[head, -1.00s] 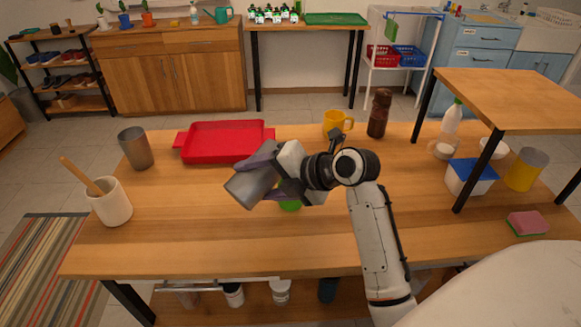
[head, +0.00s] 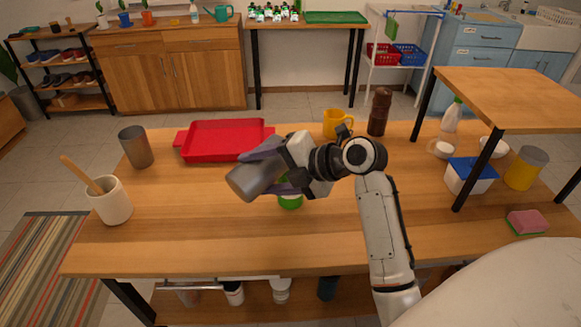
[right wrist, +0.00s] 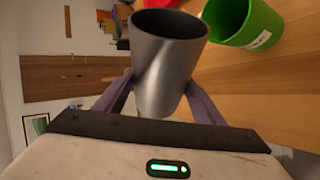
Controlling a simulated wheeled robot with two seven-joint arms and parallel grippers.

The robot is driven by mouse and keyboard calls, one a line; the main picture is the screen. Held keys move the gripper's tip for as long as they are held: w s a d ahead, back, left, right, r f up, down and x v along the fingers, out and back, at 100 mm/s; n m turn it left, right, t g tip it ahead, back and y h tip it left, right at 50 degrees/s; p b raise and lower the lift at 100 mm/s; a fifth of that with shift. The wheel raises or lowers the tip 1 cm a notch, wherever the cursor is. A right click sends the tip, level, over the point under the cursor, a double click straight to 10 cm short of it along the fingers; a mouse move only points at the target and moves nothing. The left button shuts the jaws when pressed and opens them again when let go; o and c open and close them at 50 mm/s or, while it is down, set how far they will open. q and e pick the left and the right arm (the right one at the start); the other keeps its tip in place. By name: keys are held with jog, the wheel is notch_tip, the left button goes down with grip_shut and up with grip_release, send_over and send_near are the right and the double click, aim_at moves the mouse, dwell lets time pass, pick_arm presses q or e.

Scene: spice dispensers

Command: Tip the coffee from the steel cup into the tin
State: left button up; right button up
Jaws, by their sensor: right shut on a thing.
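My right gripper (head: 270,168) is shut on a grey steel cup (head: 246,182) and holds it above the table, tipped well over towards its side. In the right wrist view the cup (right wrist: 168,65) sits between both fingers, its open mouth at the top of the picture. Its inside looks dark; I see no coffee. A green open container (head: 290,203) with a white label stands on the table below the gripper, partly hidden by it. It also shows in the right wrist view (right wrist: 255,28), beside the cup's mouth. My left gripper is out of view.
A red tray (head: 225,127) lies behind the cup. A second grey cup (head: 135,147) and a white crock (head: 112,206) stand at left. A yellow mug (head: 335,124) and brown grinder (head: 379,112) stand behind my arm. A yellow grey-topped can (head: 525,170) stands right.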

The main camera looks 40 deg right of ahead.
jog(key=shift+w+d+r+m+y, duration=0.1)
jog(key=shift+d+r+m+y, duration=0.2)
jog(key=shift+r+y, duration=0.15)
jog(key=shift+w+d+r+m+y, duration=0.1)
jog(key=shift+d+r+m+y, duration=0.2)
jog(key=shift+r, duration=0.2)
dwell(0.6)
jog(key=shift+d+r+m+y+b, duration=0.4)
jog(key=shift+r+m+y, duration=0.1)
jog(key=shift+r+y, duration=0.1)
dwell(0.5)
jog(key=shift+w+d+r+m+t+y+b, duration=0.1)
jog(key=shift+d+r+m+t+y+b, duration=0.2)
jog(key=shift+d+r+m+y+b, duration=0.25)
dwell(0.7)
jog(key=shift+w+d+r+m+t+y+b, duration=0.15)
jog(key=shift+d+r+m+y+b, duration=0.35)
jog(key=shift+b, duration=0.45)
jog(key=shift+w+d+r+m+t+y+b, duration=0.15)
jog(key=shift+d+r+m+y+b, duration=0.15)
jog(key=shift+d+m+b, duration=0.45)
dwell(1.0)
